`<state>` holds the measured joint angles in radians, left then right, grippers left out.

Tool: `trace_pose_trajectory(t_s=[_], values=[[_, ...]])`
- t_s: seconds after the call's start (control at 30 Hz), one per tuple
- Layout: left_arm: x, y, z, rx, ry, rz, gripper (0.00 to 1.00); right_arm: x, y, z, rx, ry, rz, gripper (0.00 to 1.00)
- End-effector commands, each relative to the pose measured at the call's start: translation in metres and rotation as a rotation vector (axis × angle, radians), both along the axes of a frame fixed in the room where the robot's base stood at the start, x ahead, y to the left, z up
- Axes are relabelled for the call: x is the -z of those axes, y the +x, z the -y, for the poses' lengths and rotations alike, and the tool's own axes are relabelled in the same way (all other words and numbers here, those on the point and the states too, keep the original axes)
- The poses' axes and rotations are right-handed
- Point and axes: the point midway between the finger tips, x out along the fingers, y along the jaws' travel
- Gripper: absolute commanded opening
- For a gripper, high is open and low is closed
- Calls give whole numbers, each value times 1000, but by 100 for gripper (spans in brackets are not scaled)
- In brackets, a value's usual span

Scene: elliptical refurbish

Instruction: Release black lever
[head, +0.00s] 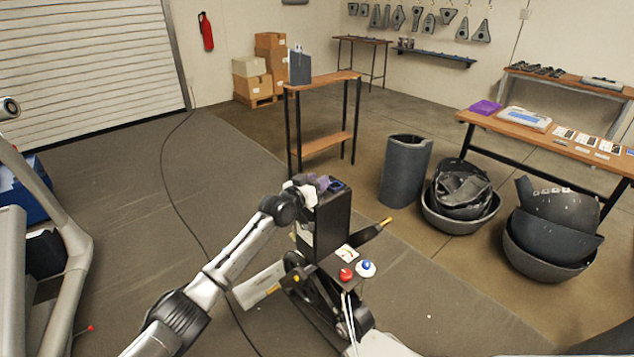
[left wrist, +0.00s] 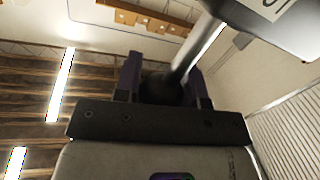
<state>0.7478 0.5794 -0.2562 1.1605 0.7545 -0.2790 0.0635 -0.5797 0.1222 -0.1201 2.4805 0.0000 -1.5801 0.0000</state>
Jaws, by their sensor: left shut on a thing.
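My left gripper (head: 318,184), with purple fingers, is at the top of the elliptical's upright black housing (head: 331,218) in the head view. In the left wrist view, its two dark purple fingers (left wrist: 164,72) stand on either side of a dark, rounded lever end (left wrist: 168,90) and are shut on it. A rod (left wrist: 197,47) runs up and right from this end to a pale block with dark lettering (left wrist: 270,12). In the head view the gripper and arm hide the lever. My right gripper is not in view.
A wooden stand (head: 322,76) is behind. A grey bin (head: 406,170) and baskets stand right.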

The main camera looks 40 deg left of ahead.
Motion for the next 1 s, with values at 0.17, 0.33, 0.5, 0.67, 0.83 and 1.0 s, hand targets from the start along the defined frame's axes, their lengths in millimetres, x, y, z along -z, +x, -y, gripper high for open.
trace_pose_trajectory(t_s=[0.17, 0.33, 0.5, 0.67, 0.83, 1.0], values=[[-7, 0, 0, 0, 0, 14, 51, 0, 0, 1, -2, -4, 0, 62], [-5, 0, 0, 0, 0, 11, 62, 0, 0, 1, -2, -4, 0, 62], [-4, 0, 0, 0, 0, 9, 62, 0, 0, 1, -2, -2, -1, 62], [-4, -6, 1, 2, -1, 9, 62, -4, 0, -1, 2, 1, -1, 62], [-6, -27, 0, 1, -1, 7, 62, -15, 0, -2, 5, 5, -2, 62], [-6, -57, 0, 1, 1, 7, 62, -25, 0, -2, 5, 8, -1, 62]])
